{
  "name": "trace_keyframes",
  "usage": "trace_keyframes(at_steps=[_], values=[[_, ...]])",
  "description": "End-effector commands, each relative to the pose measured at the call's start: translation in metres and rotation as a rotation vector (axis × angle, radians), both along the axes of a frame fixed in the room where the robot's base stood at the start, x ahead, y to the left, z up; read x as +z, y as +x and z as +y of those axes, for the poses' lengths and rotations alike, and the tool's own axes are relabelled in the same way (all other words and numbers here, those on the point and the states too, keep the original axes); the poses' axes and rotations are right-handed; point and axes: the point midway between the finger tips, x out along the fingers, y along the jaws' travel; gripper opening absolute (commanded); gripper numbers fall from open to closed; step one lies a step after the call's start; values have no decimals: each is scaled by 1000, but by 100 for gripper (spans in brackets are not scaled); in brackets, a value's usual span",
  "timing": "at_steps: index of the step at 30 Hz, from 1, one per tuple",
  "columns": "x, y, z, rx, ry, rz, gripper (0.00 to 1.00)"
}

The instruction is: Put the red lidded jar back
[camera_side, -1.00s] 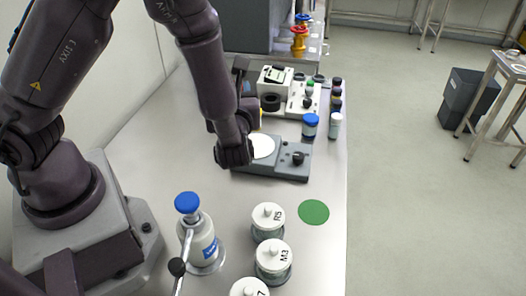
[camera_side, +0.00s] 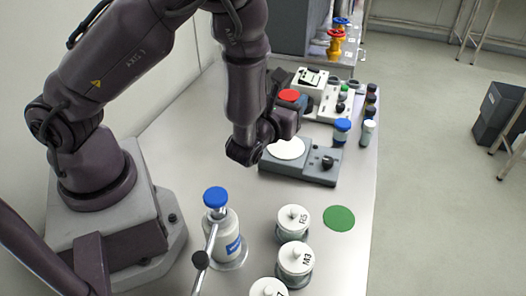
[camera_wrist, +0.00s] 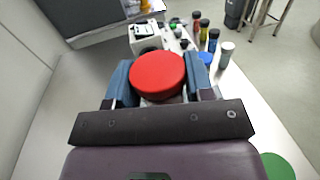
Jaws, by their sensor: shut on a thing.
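The red lidded jar (camera_wrist: 158,72) sits between the two blue-grey fingers of my gripper (camera_wrist: 157,88) in the wrist view, its red lid facing the camera. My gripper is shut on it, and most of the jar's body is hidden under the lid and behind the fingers. In the side view the red lid (camera_side: 289,96) shows just above my gripper (camera_side: 287,114), behind the grey plate device with a white round top (camera_side: 286,148). I cannot tell how far the jar is above the table.
A green disc (camera_side: 339,218) lies flat at the right of the table (camera_side: 195,170). White-lidded jars (camera_side: 295,258) and a blue-capped bottle (camera_side: 228,240) stand in front. Behind are a white instrument (camera_side: 312,82), a blue-lidded jar (camera_side: 341,132) and several small vials (camera_side: 368,132).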

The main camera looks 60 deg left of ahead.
Motion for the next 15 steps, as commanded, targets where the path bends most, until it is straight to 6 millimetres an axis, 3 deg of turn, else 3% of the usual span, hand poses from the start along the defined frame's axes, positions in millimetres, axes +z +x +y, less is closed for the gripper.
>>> trace_keyframes(at_steps=[3, 9, 15], values=[[-31, -18, 35, 141, 10, 7, 17], [-66, -61, 92, 421, 8, 0, 17], [-76, -83, 111, 575, 1, -2, 17]])
